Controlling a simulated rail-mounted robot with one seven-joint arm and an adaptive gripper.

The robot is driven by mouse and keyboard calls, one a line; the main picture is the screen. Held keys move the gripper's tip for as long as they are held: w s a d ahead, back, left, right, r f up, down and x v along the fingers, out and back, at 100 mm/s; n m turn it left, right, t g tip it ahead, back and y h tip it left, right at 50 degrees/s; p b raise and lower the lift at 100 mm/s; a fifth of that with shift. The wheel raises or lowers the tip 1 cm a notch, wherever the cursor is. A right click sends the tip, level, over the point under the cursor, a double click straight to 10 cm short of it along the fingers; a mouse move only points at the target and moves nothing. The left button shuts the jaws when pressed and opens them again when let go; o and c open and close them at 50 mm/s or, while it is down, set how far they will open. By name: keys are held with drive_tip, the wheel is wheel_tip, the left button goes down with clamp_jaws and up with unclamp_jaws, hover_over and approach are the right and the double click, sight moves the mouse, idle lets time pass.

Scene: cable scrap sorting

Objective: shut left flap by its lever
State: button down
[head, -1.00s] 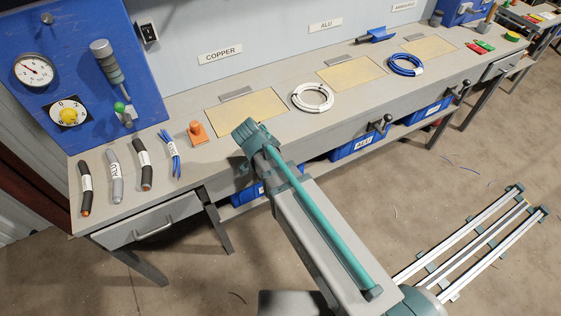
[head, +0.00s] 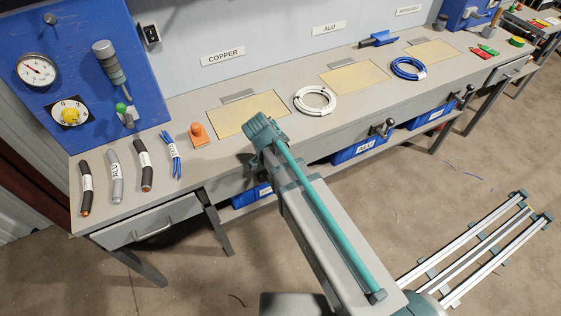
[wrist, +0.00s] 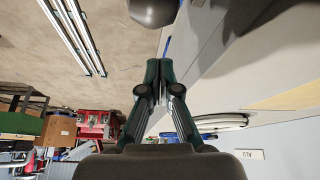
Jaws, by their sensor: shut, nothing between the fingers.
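The left flap (head: 235,117) is a pale yellow panel in the bench top below the COPPER sign, and looks flush with it. Its lever is hidden behind my arm in the head view. In the wrist view a large dark rounded knob (wrist: 153,11) stands just beyond my fingertips, beside the bench front. It looks like a lever knob, cut off by the top edge. My gripper (wrist: 158,66) is shut and empty, its tips apart from the knob in the picture.
Two more levers, middle (head: 382,130) and right (head: 463,95), stick out from the bench front. A white cable coil (head: 315,101) and a blue coil (head: 408,68) lie on top. Blue bins (head: 352,151) sit beneath. The floor in front is mostly open.

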drive_tip(key=b+v, duration=0.2)
drive_tip(key=v, duration=0.7)
drive_tip(key=shift+s+a+r, duration=0.2)
drive_tip(key=shift+s+a, duration=0.05)
drive_tip(key=shift+a, duration=0.1)
drive_tip(key=s+d+f+n+g, duration=0.2)
drive_tip(key=s+d+f, duration=0.25)
drive_tip(key=f, duration=0.45)
drive_tip(key=s+d+f+n+g, duration=0.1)
drive_tip(key=s+d+f+n, duration=0.15)
drive_tip(key=d+f, duration=0.4)
drive_tip(key=s+d+f+n+g, duration=0.15)
drive_tip(key=s+d+f, duration=0.25)
drive_tip(key=f, duration=0.7)
drive_tip(key=s+d+f+n+g+y, duration=0.2)
drive_tip(key=s+f, duration=0.5)
drive_tip(key=s, duration=0.5)
drive_tip(key=s+d+f+n+g+y, duration=0.2)
drive_tip(key=s+f, duration=0.5)
drive_tip(key=s, duration=0.5)
drive_tip(key=shift+d+f+g, duration=0.3)
drive_tip(key=shift+d+g, duration=0.35)
drive_tip(key=shift+d, duration=0.45)
drive_tip(key=shift+s, duration=0.1)
